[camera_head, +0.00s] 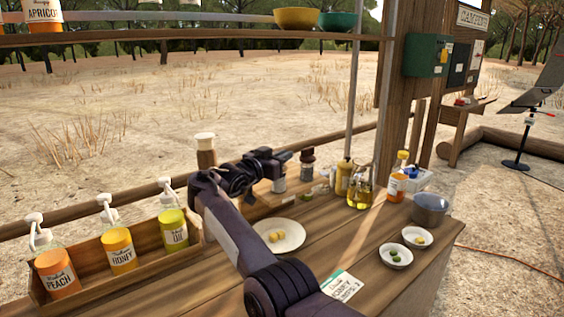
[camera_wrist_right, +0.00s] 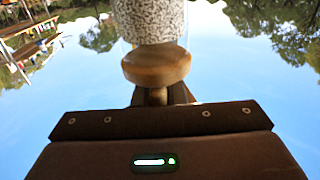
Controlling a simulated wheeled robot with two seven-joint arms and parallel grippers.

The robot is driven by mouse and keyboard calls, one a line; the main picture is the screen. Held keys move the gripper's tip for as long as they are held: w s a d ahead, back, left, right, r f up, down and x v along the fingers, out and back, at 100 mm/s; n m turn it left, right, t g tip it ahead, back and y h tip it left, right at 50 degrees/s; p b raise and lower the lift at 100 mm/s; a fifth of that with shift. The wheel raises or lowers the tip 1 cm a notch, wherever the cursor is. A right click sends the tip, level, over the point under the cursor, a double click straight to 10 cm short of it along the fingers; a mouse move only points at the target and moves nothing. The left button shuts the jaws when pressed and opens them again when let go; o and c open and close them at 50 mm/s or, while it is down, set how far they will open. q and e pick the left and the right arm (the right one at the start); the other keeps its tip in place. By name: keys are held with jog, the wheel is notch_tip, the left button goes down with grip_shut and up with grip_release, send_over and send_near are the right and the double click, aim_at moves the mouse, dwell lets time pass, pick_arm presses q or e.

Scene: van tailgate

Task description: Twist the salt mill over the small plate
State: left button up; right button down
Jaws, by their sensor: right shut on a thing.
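My right gripper (camera_head: 278,158) reaches over the middle of the counter. In the right wrist view, the right gripper (camera_wrist_right: 158,96) is shut on the wooden top of the salt mill (camera_wrist_right: 155,66), whose clear body holds speckled grains. In the head view, a pale part of the mill (camera_head: 279,176) seems to show just below the fingers; I cannot tell whether it touches the board behind. The small plate (camera_head: 298,228), white with a few yellow pieces on it, lies nearer to me than the gripper. The left gripper is not in view.
A wooden rack (camera_head: 150,244) of pump bottles stands at left. A brown jar (camera_head: 206,150) and a dark bottle (camera_head: 307,163) flank the gripper. Oil (camera_head: 360,192), sauce bottles, a grey pot (camera_head: 430,208) and two small bowls stand at right. A card (camera_head: 342,285) lies in front.

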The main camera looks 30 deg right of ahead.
dwell(0.4)
jog(key=c, duration=1.5)
grip_release()
jog(key=shift+b+v, duration=0.75)
jog(key=shift+v, duration=3.15)
jog(key=shift+o, duration=0.2)
